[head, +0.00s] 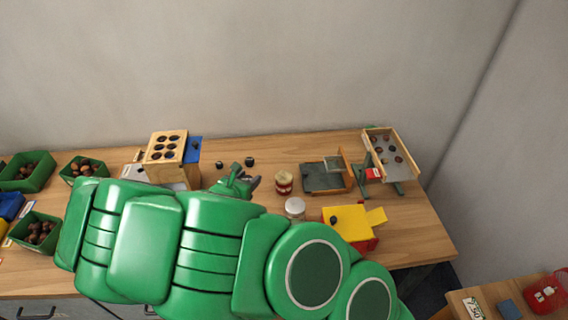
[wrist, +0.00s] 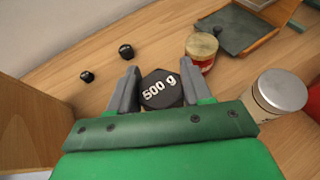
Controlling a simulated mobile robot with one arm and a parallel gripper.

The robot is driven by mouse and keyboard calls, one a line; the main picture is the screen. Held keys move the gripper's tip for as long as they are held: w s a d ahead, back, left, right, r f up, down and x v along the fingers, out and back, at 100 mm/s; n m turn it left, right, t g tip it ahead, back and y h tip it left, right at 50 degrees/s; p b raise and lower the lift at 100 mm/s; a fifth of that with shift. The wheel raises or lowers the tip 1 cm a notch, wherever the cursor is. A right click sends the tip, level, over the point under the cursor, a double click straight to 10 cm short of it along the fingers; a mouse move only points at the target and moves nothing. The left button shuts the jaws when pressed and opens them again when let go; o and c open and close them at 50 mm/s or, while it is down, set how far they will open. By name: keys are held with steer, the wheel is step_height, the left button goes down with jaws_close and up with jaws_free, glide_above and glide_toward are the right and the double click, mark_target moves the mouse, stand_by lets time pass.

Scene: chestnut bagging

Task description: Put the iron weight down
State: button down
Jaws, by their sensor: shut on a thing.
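The iron weight (wrist: 161,90) is a dark, many-sided block marked "500 g". In the wrist view it sits between the two fingers of my gripper (wrist: 160,84), which is shut on it. I cannot tell whether the weight touches the table. In the head view my gripper (head: 243,184) is over the middle of the table, and the weight is not clearly visible there. Two smaller dark weights stand on the table beyond and to the left: one (wrist: 126,51) and a smaller one (wrist: 86,76).
A red-labelled jar (head: 284,182), a lidded jar (head: 295,207) and a green tray scoop (head: 325,177) stand right of my gripper. A wooden box with chestnuts on top (head: 166,147) stands left. A yellow-topped box (head: 350,222) is at front right. Bare table surrounds the small weights.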

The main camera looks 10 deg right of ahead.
steer(key=shift+w+d+r+m+g+h, duration=0.6)
steer(key=shift+w+d+r+m+h, duration=0.8)
steer(key=shift+w+d, duration=1.5)
steer(key=w+d+m+g+h, duration=0.1)
steer(key=d+m+g+h, duration=0.1)
steer(key=d, duration=0.7)
steer(key=shift+w+f, duration=1.3)
steer(key=shift+w, duration=0.7)
steer(key=shift+w+f, duration=1.3)
steer(key=shift+w, duration=0.7)
steer(key=shift+w+f, duration=1.3)
steer(key=shift+w, duration=0.7)
steer(key=shift+w+f, duration=0.25)
steer(key=shift+w, duration=0.1)
steer(key=shift+w+f, duration=0.25)
steer(key=shift+f, duration=0.2)
steer(key=shift+w+f, duration=0.2)
steer(key=shift+w, duration=0.05)
